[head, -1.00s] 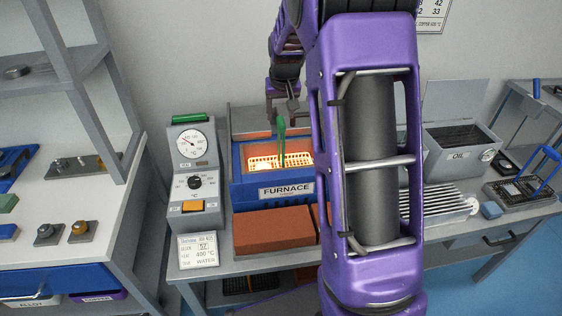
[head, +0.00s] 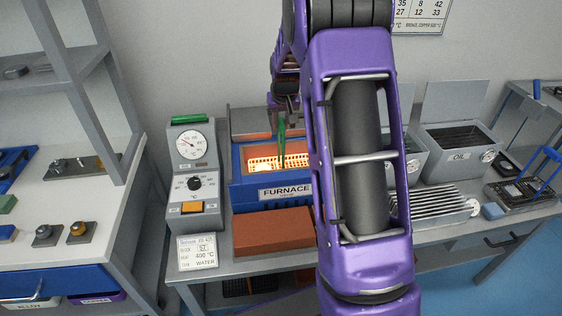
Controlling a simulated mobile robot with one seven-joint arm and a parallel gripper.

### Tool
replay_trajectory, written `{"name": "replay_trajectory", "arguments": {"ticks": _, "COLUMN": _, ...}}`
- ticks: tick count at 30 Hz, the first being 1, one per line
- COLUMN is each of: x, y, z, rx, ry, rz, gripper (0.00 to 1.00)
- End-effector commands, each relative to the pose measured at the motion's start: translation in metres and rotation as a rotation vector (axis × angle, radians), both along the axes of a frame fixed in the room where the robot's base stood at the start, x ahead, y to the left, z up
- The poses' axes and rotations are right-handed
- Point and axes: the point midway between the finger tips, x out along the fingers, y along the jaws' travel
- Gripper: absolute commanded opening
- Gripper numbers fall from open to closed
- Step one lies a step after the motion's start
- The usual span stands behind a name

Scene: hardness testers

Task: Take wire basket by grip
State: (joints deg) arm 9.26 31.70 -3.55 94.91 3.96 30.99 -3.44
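The wire basket (head: 264,163) sits inside the open top of the blue furnace (head: 240,190) and glows orange-white. Its green grip (head: 281,145) stands upright above it. My gripper (head: 282,113) points down at the top of the grip, with dark fingers apart on either side of it. Contact between the fingers and the grip is too small to make out. My purple arm hides the right part of the furnace and basket.
A gauge and control box (head: 195,170) stands close left of the furnace. A red-brown brick block (head: 270,230) lies in front. The oil tank (head: 460,160), a ribbed rack (head: 440,204) and another basket with a blue handle (head: 525,190) are at right.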

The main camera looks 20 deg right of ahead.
Motion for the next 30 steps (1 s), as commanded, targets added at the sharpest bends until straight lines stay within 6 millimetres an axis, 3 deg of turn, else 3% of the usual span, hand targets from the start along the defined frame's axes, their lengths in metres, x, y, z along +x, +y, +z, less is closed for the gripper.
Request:
{"name": "replay_trajectory", "arguments": {"ticks": 1, "x": 0.0000, "y": 0.0000, "z": 0.0001, "rx": 0.000, "ry": 0.000, "rz": 0.000, "gripper": 0.12}}
{"name": "replay_trajectory", "arguments": {"ticks": 3, "x": 0.0000, "y": 0.0000, "z": 0.0001, "rx": 0.000, "ry": 0.000, "rz": 0.000, "gripper": 0.00}}
{"name": "replay_trajectory", "arguments": {"ticks": 30, "x": 0.0000, "y": 0.0000, "z": 0.0003, "rx": 0.000, "ry": 0.000, "rz": 0.000, "gripper": 0.00}}
